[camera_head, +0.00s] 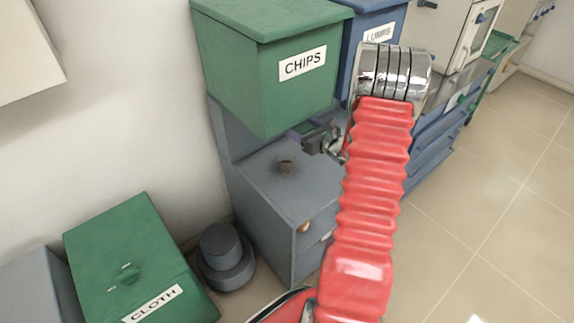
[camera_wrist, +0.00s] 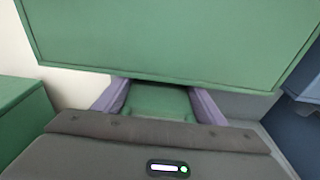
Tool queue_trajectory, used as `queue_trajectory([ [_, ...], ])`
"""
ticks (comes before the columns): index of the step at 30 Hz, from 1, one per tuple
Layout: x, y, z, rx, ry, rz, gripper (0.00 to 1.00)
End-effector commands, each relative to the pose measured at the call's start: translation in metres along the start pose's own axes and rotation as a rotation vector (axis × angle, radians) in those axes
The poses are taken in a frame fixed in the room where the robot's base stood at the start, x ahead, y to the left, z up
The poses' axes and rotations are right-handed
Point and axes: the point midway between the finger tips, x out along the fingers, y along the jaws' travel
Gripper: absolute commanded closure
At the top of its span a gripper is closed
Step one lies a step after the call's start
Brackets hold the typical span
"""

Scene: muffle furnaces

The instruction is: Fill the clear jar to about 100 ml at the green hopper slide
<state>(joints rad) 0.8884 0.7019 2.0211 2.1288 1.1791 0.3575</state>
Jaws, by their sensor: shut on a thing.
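The green hopper (camera_head: 270,75), labelled CHIPS, stands above a grey cabinet; its green wall also fills the top of the wrist view (camera_wrist: 170,40). My gripper (camera_head: 320,137) is at the lower right of this hopper, partly behind my red arm. In the wrist view its two purple fingers reach under the hopper and are shut on the green slide (camera_wrist: 160,103) between them. A small brownish round thing (camera_head: 286,165) stands on the cabinet top below the hopper; it may be the jar, but I cannot make out clear walls or a fill level.
The grey cabinet (camera_head: 290,190) has a drawer front. A blue hopper (camera_head: 374,12) labelled LUMPS stands to the right. A green CLOTH bin (camera_head: 130,255) and a grey round stepped object (camera_head: 226,258) are at the lower left. The tiled floor (camera_head: 490,220) at right is clear.

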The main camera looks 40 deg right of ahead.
Motion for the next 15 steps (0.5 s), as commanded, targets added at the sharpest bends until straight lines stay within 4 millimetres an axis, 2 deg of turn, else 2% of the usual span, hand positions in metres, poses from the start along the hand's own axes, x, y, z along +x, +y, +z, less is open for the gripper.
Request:
queue_trajectory([
  [1, 0.0015, 0.0025, -0.0052, 0.005, 0.010, 0.003, 0.61],
  [5, 0.0017, 0.0025, -0.0050, 0.004, 0.009, 0.003, 0.61],
  [6, 0.0018, 0.0025, -0.0049, 0.004, 0.009, 0.003, 0.35],
  [15, 0.0015, 0.0012, -0.0016, 0.000, 0.003, 0.002, 0.14],
])
